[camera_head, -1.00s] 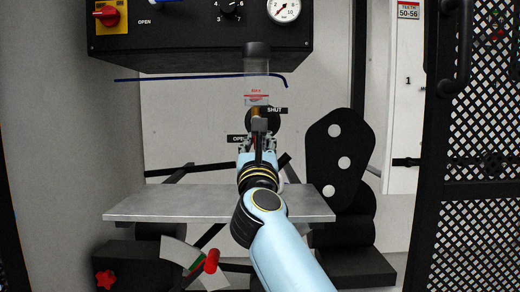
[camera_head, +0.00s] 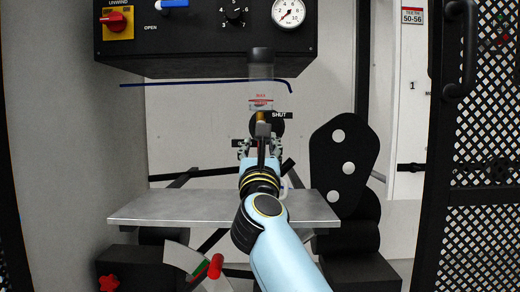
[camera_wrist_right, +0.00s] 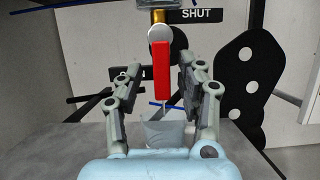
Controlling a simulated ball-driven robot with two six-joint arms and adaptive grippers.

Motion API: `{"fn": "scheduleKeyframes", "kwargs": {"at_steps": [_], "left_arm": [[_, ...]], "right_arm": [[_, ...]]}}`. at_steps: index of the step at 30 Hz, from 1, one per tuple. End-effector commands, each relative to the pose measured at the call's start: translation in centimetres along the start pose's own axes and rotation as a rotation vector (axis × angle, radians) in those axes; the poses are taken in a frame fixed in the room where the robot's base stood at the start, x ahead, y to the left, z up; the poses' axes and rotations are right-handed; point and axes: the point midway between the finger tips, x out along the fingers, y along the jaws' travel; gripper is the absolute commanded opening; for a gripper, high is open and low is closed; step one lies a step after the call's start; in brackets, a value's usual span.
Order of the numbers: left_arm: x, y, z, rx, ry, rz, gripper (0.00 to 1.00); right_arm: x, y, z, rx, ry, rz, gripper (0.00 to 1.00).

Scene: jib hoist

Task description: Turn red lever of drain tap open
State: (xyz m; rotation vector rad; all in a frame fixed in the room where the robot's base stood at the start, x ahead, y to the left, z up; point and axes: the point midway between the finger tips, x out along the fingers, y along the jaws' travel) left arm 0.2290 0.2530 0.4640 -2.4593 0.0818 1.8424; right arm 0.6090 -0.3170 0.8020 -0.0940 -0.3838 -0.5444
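The drain tap (camera_wrist_right: 160,40) is below a clear bowl (camera_head: 261,92) with a red MAX mark, with its red lever (camera_wrist_right: 161,72) hanging straight down. A SHUT label (camera_head: 279,115) is to the right of the tap. My right gripper (camera_wrist_right: 160,70) is open, with one finger on each side of the lever and a gap visible on both sides. In the head view, my right gripper (camera_head: 260,143) covers the lever and most of the label at left. My left gripper is not in view.
A clear cup (camera_wrist_right: 163,130) stands on the metal shelf (camera_head: 150,208) below the tap. A control box (camera_head: 200,45) hangs above. A red-handled lever (camera_head: 215,266) is below the shelf.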

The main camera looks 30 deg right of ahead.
Motion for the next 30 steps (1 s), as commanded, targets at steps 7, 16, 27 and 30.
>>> {"fn": "scheduleKeyframes", "kwargs": {"at_steps": [7, 16, 27, 30], "left_arm": [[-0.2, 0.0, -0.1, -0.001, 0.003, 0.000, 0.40], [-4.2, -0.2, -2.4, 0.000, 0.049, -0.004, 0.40], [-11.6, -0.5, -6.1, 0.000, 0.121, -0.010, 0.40], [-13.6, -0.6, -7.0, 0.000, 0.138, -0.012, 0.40]], "right_arm": [[0.1, -0.1, 0.2, -0.004, -0.002, 0.001, 0.38], [0.5, -1.2, 1.4, -0.237, -0.009, 0.095, 0.38], [0.9, -2.9, 2.3, -0.681, -0.008, 0.278, 0.38], [1.1, -3.2, 2.6, -0.783, -0.007, 0.320, 0.38]]}}
